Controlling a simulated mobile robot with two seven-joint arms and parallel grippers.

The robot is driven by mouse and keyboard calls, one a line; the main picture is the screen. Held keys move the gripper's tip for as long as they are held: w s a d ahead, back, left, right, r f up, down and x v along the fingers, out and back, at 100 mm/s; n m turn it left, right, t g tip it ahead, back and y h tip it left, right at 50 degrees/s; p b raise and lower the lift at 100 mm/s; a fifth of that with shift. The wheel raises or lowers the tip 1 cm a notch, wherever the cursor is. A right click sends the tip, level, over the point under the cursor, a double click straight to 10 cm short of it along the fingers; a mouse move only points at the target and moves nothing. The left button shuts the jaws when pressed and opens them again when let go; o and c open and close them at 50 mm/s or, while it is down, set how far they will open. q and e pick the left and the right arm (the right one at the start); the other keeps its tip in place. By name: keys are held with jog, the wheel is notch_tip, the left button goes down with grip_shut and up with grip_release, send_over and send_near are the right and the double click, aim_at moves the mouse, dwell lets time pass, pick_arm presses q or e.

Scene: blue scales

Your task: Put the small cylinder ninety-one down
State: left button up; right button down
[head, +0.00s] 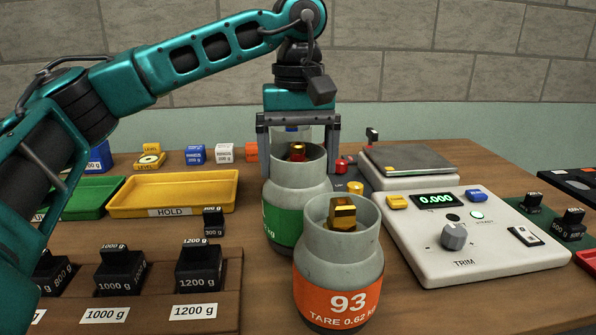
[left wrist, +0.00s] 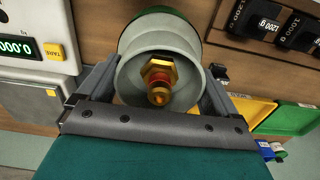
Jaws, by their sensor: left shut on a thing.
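A small grey gas cylinder with a green band (head: 283,222) stands upright near the middle of the head view; its number is hidden. My left gripper (head: 298,148) comes down from above and is shut on its collar. In the left wrist view the collar (left wrist: 128,75) sits between the fingers, with a brass valve inside. A second grey cylinder with an orange band marked 93 (head: 340,290) stands in front and overlaps it. I cannot tell whether the green-banded cylinder's base touches the table. My right gripper is not in view.
A white scale console (head: 470,265) reading 0.000 is at the right, with a weighing plate (head: 408,160) behind it. A yellow HOLD tray (head: 190,178) and green tray (head: 90,190) lie left. Black weights in a wooden rack (head: 225,270) stand front left.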

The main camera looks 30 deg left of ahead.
pick_arm(q)
jog(key=shift+f, duration=0.9)
jog(key=shift+f, duration=0.15)
jog(key=o, duration=1.7)
